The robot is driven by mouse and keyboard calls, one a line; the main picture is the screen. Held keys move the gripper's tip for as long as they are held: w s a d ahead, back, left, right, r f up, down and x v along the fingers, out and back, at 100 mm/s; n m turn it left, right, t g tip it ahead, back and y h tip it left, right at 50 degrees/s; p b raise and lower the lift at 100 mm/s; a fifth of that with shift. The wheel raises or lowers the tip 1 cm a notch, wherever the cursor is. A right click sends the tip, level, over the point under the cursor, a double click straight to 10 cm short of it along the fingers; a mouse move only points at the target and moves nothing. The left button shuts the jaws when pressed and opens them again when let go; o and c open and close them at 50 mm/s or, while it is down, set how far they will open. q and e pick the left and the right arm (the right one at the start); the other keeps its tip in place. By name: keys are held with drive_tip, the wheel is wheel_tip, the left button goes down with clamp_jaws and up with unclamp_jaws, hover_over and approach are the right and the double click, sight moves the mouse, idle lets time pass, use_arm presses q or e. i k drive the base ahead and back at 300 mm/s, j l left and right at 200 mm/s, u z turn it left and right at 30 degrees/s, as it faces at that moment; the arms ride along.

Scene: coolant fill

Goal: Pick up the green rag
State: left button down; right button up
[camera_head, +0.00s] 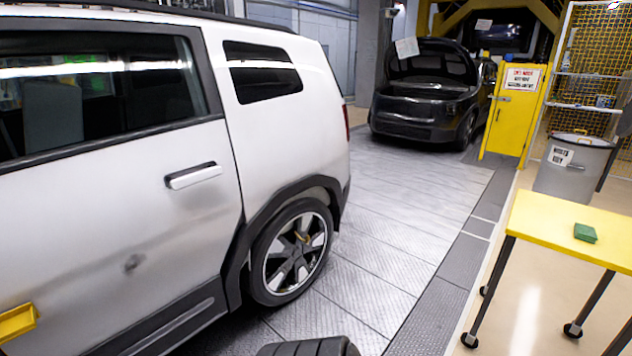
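The green rag (585,232) looks like a small folded dark green pad. It lies on the yellow top of a wheeled table (542,218) at the right side of the head view, near the middle of the visible top. Nothing touches or covers the rag. Neither of my grippers can be made out in this view. The right part of the table is cut off by the picture edge.
A white car (130,190) fills the left side. A grey bin (572,170) stands behind the table, near a yellow cabinet (513,112). A dark car (425,100) is at the back. A yellow piece (16,322) shows lower left.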

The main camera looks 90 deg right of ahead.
sight(582, 232)
drive_tip(key=z, duration=4.5)
drive_tip(key=i+u, duration=0.2)
drive_tip(key=i, duration=0.35)
drive_tip(key=i+l+u, duration=0.25)
drive_tip(key=i, duration=0.25)
drive_tip(key=j, duration=0.1)
